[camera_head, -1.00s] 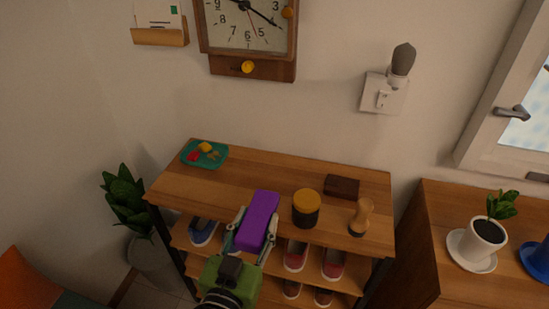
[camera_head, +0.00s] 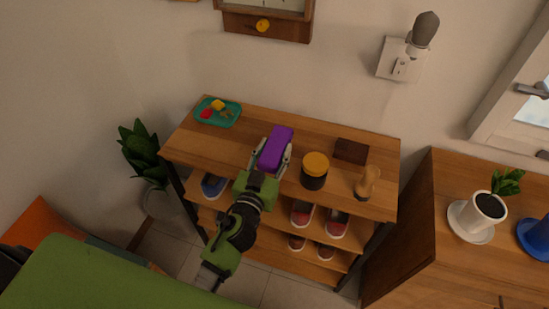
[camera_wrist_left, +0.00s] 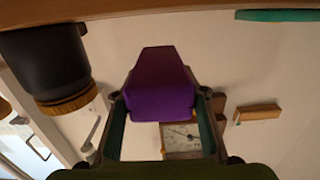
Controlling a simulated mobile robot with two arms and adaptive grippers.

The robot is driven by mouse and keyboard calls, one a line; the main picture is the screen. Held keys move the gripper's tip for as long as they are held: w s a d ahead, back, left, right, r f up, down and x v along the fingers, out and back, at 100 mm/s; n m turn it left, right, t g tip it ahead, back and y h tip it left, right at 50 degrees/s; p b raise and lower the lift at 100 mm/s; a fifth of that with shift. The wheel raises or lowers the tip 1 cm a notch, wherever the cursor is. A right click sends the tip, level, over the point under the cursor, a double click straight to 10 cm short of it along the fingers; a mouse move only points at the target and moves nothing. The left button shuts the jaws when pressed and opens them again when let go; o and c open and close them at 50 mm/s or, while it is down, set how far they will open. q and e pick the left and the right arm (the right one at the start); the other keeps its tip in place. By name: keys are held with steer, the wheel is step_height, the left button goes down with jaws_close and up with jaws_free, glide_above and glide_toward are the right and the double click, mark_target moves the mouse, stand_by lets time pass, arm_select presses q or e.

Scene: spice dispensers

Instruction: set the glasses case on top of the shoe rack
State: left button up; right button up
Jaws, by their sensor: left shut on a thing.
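The purple glasses case (camera_head: 276,147) is held in my left gripper (camera_head: 274,158), one finger on each side of it. It is over the top board of the wooden shoe rack (camera_head: 250,124), between the teal tray and the yellow-lidded jar. In the left wrist view, which looks upside down, the case (camera_wrist_left: 160,90) sits between the fingers, and wall shows between it and the board's edge (camera_wrist_left: 110,8), so it appears held above the board. My right gripper is not in view.
On the rack top stand a teal tray (camera_head: 228,122) with small coloured items, a black jar with yellow lid (camera_head: 315,172), a dark brown box (camera_head: 350,151) and a wooden stamp-like object (camera_head: 367,183). Shoes (camera_head: 302,213) fill lower shelves. Bare board lies between tray and case.

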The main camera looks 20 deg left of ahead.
arm_select(q)
steer(key=shift+w+a+f, duration=0.15)
steer(key=shift+w+f, duration=0.3)
steer(key=shift+f, duration=0.2)
steer(key=shift+w+f+b, duration=0.15)
steer(key=shift+f+b, duration=0.5)
steer(key=shift+f, duration=0.25)
steer(key=shift+w+f+b, duration=0.15)
steer(key=shift+f+b, duration=0.45)
steer(key=shift+f, duration=0.3)
steer(key=shift+f, duration=0.1)
steer(key=o, duration=1.1)
steer(key=shift+o, duration=0.2)
